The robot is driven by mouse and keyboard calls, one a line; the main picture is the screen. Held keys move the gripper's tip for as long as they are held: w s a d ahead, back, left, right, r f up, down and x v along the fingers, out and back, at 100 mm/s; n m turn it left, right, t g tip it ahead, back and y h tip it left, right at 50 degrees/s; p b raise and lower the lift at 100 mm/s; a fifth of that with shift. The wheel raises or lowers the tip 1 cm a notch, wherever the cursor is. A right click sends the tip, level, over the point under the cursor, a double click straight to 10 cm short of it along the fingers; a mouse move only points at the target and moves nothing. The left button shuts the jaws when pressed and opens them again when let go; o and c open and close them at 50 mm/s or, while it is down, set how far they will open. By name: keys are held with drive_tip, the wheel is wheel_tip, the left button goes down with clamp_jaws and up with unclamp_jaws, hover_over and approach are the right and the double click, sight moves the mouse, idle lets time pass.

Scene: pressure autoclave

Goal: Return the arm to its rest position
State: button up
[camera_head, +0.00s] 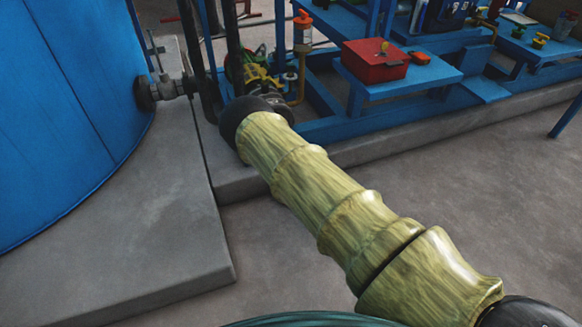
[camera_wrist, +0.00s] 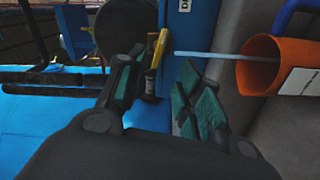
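My arm (camera_head: 330,200), with mottled yellow-green covers, reaches from the lower right toward the blue skid in the head view. Its dark wrist end is beside the pipes and fittings there. My gripper (camera_wrist: 160,90) shows in the wrist view with its two dark, green-padded fingers apart. Nothing is seen clamped between them. A yellow lever-like part (camera_wrist: 158,48) shows beyond the gap. I cannot tell whether a finger touches it. In the head view the fingers are largely hidden among the fittings.
A large blue tank (camera_head: 60,110) stands left on a concrete plinth (camera_head: 150,240). A red box (camera_head: 375,65) sits on a blue shelf (camera_head: 430,80). An orange cylinder (camera_wrist: 262,65) is close on the right in the wrist view. The floor (camera_head: 470,180) at right is clear.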

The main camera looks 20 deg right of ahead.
idle(0.3)
drive_tip(key=s+d+f+m+g+h, duration=0.2)
drive_tip(key=s+f+m+g, duration=0.3)
drive_tip(key=s, duration=0.7)
drive_tip(key=s+d+f+m+g+h, duration=0.1)
drive_tip(key=s+d+f+m+g, duration=0.3)
drive_tip(key=s, duration=0.8)
drive_tip(key=s+a+r+m+g+y, duration=0.1)
drive_tip(key=s+a+m+g, duration=0.35)
drive_tip(key=s, duration=0.95)
drive_tip(key=s+a+r+m+g+y, duration=0.1)
drive_tip(key=s+a+r+m+g, duration=0.3)
drive_tip(key=s, duration=1)
wheel_tip(320, 180, up, 34)
drive_tip(key=a+n+p, duration=0.1)
drive_tip(key=a+p, duration=0.1)
drive_tip(key=p, duration=3.4)
drive_tip(key=shift+w, duration=0.2)
drive_tip(key=shift+a+r+n+g, duration=0.1)
drive_tip(key=shift+n+g, duration=0.15)
